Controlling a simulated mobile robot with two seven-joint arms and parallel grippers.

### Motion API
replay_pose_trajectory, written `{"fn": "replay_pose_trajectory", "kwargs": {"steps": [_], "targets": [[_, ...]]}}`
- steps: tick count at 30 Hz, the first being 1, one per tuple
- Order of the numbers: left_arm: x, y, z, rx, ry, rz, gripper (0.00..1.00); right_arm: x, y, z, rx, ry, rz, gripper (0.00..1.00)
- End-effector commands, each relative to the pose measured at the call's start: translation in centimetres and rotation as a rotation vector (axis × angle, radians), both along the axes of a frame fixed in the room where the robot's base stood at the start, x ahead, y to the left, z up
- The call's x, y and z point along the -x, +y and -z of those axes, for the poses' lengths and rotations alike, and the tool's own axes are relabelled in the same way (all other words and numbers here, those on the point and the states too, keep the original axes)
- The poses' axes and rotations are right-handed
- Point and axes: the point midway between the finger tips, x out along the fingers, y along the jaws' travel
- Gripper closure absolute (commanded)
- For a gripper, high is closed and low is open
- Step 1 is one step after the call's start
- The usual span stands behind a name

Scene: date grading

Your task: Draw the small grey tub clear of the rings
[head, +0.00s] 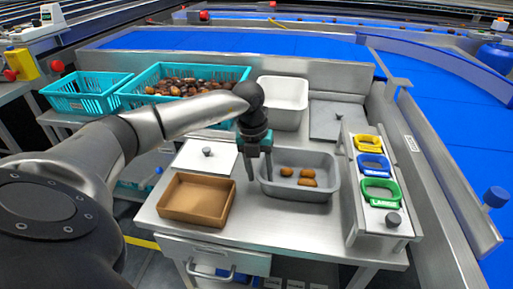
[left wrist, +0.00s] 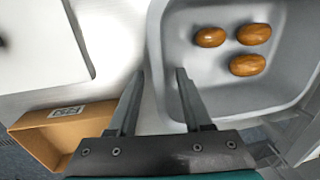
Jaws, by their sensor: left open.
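The small grey tub (head: 265,188) stands on the steel table with three brown dates (head: 307,182) in it. The tub (left wrist: 160,30) and dates also show in the left wrist view. My left gripper (head: 260,178) points down at the tub's left wall, open and empty. In the left wrist view its fingertips (left wrist: 160,74) are either side of that rim, one outside, one over the inside. Contact cannot be told. My right gripper is not in view.
A brown open box (head: 197,222) lies left of the tub, below a white lidded plate (head: 203,158). Turquoise crates (head: 88,104) are back left. A blue conveyor (head: 450,130) runs along the right.

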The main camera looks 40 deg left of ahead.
Motion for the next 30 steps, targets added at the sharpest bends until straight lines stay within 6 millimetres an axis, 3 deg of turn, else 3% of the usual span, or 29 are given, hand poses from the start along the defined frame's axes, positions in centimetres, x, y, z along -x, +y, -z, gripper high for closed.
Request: {"fn": "replay_pose_trajectory", "kwargs": {"steps": [2, 20, 24, 30], "targets": [[0.0, 0.2, -1.0, -0.001, -0.003, -0.001, 0.5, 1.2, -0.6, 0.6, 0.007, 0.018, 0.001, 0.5], [0.6, 1.1, -9.9, -0.001, -0.004, -0.002, 0.5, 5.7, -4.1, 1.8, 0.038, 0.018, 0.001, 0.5], [0.7, 1.4, -12.5, -0.001, -0.003, 0.0, 0.5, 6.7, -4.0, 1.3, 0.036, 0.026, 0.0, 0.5], [0.9, 1.6, -14.3, 0.0, -0.001, 0.0, 0.5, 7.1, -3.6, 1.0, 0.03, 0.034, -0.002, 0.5]]}}
